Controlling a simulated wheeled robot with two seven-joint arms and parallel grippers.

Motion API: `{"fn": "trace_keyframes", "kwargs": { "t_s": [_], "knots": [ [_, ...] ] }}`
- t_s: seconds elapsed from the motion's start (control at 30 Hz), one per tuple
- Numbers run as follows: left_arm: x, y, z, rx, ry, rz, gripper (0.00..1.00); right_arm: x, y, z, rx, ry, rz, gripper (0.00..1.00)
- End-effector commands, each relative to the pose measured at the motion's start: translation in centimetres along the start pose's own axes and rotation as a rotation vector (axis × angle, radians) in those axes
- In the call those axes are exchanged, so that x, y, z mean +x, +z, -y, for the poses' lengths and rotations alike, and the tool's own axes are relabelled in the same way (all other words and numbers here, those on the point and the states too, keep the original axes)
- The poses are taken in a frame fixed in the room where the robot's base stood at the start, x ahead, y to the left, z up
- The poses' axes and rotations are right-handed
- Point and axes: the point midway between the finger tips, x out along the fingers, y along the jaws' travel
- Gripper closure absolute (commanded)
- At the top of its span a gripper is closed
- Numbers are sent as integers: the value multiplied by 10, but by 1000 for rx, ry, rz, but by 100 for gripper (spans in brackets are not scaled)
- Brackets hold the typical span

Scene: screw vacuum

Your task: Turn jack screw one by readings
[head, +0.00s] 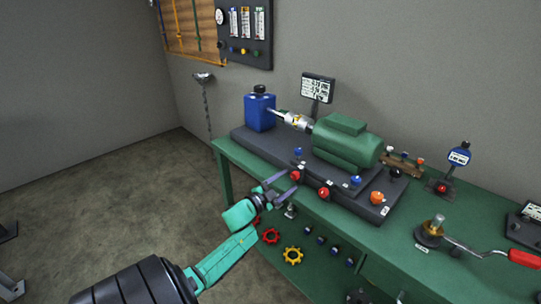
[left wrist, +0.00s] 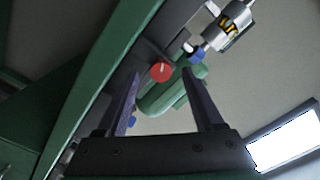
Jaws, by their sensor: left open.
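A second red knob (head: 324,193) and an orange knob (head: 377,198) sit further right on the base. My right gripper is out of view.
The green motor (head: 345,143) and silver coupling (head: 297,121) join a blue pump (head: 259,112) on the base. Blue knobs (head: 298,152) stand close by. A red-handled crank (head: 522,259) lies right on the green bench (head: 400,250).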

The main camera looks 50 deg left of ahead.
Motion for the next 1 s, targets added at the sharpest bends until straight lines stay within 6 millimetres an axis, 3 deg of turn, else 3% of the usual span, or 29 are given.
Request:
{"fn": "trace_keyframes", "kwargs": {
  "t_s": [0.3,0.43,0.6,1.0],
  "knots": [
    [-90,1,-2,-1,4,4,31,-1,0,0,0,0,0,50],
    [-114,1,-1,-1,2,3,31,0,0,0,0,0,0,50],
    [-123,0,0,0,1,1,31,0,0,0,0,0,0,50],
    [-122,0,0,0,1,1,31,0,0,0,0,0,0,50]
  ]
}}
